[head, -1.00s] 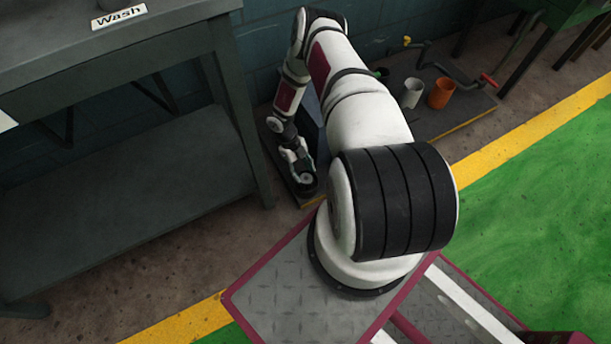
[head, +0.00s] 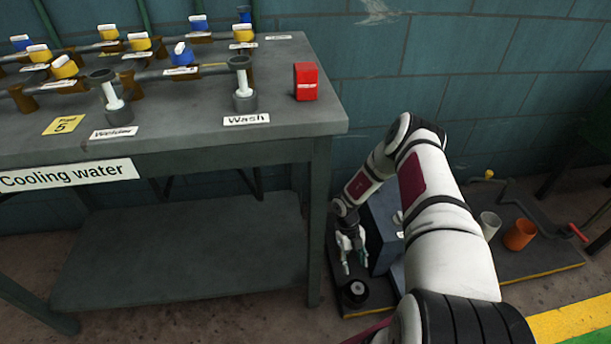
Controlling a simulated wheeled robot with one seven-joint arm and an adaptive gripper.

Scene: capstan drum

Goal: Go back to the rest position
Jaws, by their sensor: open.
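My gripper (head: 350,262) hangs at the end of my folded arm, fingers pointing down and apart, with nothing between them. It is to the right of the table leg. A dark round drum-like piece (head: 355,292) stands on a low platform (head: 546,268) just below the fingertips; I cannot tell how large the gap is. A blue-grey box (head: 382,235) stands behind and to the right of the gripper, partly hidden by my arm.
A grey table (head: 215,150) at the left carries pipes, yellow and blue valve handles and a red block (head: 306,82). A white cup (head: 489,225), an orange cup (head: 520,234) and a crank with a red handle (head: 578,233) are on the platform at the right.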

